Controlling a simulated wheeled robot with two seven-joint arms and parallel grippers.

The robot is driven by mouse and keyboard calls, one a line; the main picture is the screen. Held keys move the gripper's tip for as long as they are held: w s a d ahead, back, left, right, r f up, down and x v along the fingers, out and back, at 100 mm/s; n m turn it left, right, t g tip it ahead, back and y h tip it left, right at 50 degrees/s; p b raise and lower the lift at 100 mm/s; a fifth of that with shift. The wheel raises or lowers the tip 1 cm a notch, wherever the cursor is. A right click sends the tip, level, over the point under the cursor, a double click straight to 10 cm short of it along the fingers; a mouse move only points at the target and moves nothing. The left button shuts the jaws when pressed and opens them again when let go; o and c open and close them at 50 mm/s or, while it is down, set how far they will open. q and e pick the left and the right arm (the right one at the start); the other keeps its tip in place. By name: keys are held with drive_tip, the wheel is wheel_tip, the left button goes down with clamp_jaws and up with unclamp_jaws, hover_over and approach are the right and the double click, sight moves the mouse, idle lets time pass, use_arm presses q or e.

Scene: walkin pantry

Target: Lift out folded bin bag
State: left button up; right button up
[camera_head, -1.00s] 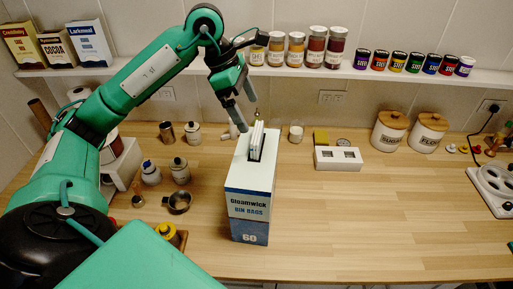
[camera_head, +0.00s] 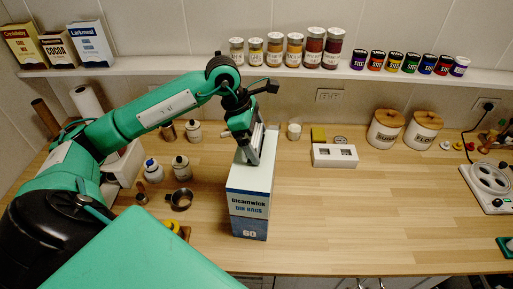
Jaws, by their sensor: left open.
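A tall white and blue box labelled Gleamwick Bin Bags (camera_head: 248,196) stands upright on the wooden counter. The folded white bin bag (camera_head: 262,146) sticks up from the slot in its top, partly hidden by my gripper. My left gripper (camera_head: 251,158) is open and points down at the slot, its fingers at the protruding bag. I cannot tell whether the fingers touch the bag. My right gripper is not in view.
Jars and a small metal pan (camera_head: 180,199) stand left of the box. A shelf (camera_head: 300,72) with jars runs above.

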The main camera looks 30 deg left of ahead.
use_arm(q)
drive_tip(key=shift+f, duration=0.1)
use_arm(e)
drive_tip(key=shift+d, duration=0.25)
use_arm(q)
drive_tip(key=shift+c, duration=0.9)
drive_tip(key=c, duration=0.8)
drive_tip(key=shift+c, duration=0.2)
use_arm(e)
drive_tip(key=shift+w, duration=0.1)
use_arm(q)
drive_tip(key=shift+r+b, duration=0.4)
drive_tip(key=shift+r, duration=0.45)
wheel_tip(320, 180, up, 18)
drive_tip(key=b, duration=0.4)
drive_tip(key=shift+r, duration=0.2)
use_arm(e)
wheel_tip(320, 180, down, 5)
